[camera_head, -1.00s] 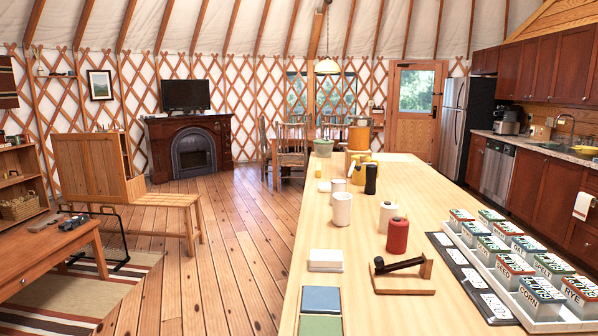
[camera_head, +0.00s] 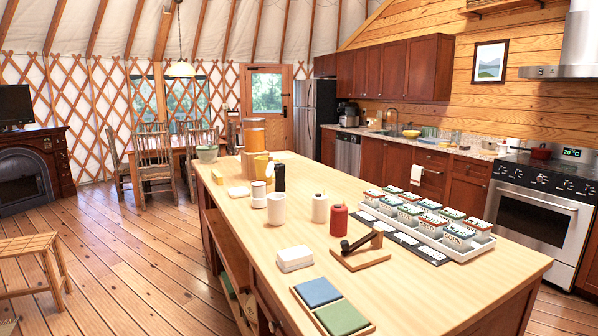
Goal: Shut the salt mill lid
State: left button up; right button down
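No object in view can be told for certain as the salt mill, and no open lid can be made out. A slim black container (camera_head: 279,178) stands upright on the long wooden island (camera_head: 235,222). Near it are a white jar (camera_head: 258,194) and a white cup (camera_head: 276,209). A white bottle with a small dark top (camera_head: 320,208) and a red bottle (camera_head: 338,220) stand upright nearer the middle. Neither of my grippers is in view.
A wooden stand with a dark handle (camera_head: 361,250), a white box (camera_head: 294,258) and a tray with blue and green tiles (camera_head: 371,328) lie nearer. A white tray of labelled tins (camera_head: 468,253) is at right.

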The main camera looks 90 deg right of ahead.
aim_at(270, 168)
jog(key=i+l+z, duration=0.2)
jog(key=z, duration=0.2)
jog(key=i+l+z, duration=0.1)
jog(key=i+z, duration=0.6)
jog(key=z, duration=0.15)
jog(key=i+z, duration=0.3)
jog(key=z, duration=0.15)
jog(key=i+z, duration=0.3)
jog(key=i, duration=0.3)
jog(key=i+j+z, duration=0.15)
jog(key=i+z, duration=0.15)
jog(key=i, duration=0.3)
jog(key=i+l+z, duration=0.1)
jog(key=i+z, duration=0.6)
jog(key=i, duration=0.15)
